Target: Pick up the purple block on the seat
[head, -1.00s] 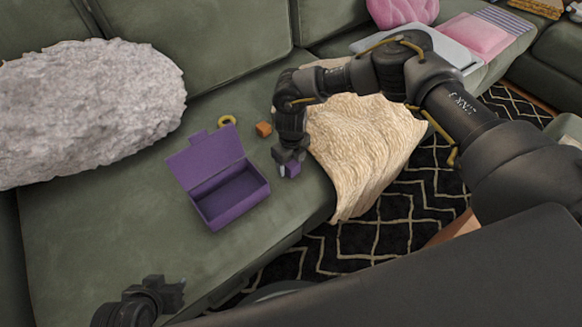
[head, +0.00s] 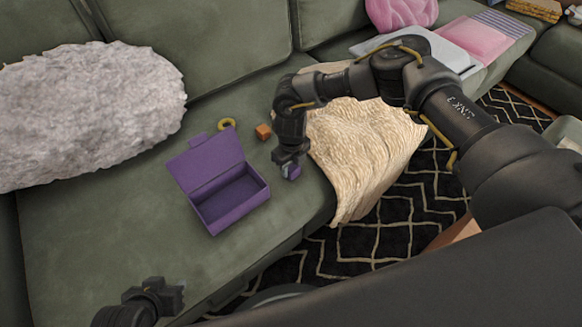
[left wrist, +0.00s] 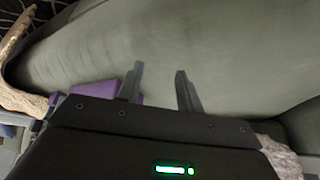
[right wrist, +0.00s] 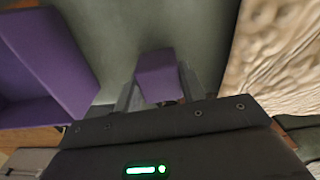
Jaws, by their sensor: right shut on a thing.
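The purple block (right wrist: 159,75) is between the fingers of my right gripper (right wrist: 158,92), which is shut on it. In the head view the block (head: 294,172) shows at the tip of my right gripper (head: 287,166), over the seat (head: 110,235) between the purple box and the cream blanket. Whether the block touches the seat is hard to tell. My left gripper (head: 178,294) is at the lower left of the head view, near the seat's front edge. In the left wrist view its fingers (left wrist: 158,82) are apart with nothing between them.
An open, empty purple box (head: 237,213) sits left of my right gripper. An orange block (head: 263,131) and a yellow ring (head: 227,123) lie behind it. A cream blanket (head: 365,150) drapes over the front edge. A fluffy grey pillow (head: 90,110) is at left.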

